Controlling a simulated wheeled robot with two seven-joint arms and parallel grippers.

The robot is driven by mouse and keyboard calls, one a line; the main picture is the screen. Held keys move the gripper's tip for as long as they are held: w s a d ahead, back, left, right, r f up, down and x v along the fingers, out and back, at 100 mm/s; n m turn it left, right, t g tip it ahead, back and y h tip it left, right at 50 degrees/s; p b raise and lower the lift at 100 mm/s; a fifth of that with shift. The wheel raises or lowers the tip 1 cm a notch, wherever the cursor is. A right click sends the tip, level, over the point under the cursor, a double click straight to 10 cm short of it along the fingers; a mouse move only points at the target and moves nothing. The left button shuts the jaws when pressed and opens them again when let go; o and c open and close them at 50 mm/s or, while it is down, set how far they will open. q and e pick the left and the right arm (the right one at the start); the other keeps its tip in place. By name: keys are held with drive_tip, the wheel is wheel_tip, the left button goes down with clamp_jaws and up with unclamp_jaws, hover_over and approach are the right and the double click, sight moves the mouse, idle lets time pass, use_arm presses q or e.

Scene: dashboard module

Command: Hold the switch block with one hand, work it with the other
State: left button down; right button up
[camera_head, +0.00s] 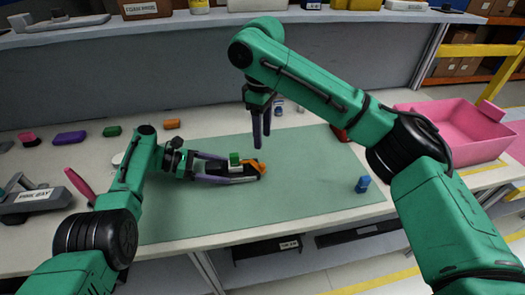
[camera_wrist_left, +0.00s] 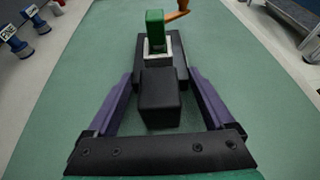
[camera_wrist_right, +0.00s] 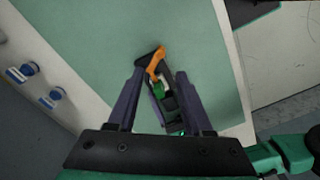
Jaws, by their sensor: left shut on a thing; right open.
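The switch block (camera_head: 222,168) is a dark block with a green rocker or button (camera_head: 234,158) and an orange lever (camera_head: 258,167). It is on or just above the green mat (camera_head: 310,190). My left gripper (camera_head: 245,172) is shut on the block's sides; its purple fingers flank the black body (camera_wrist_left: 160,98) in the left wrist view. My right gripper (camera_head: 261,140) is open and empty, pointing down above and beyond the block.
A blue item (camera_head: 362,184) stands at the mat's right. A pink bin (camera_head: 460,130) is at the far right. A red item (camera_head: 340,133) is partly hidden by my right arm. Small coloured blocks, including a purple one (camera_head: 69,138), lie at the back left. A grey device (camera_head: 35,200) stands left.

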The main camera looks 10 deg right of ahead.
drive_tip(key=shift+r, duration=0.95)
use_arm(q)
unclamp_jaws()
drive_tip(key=shift+d+r, duration=0.1)
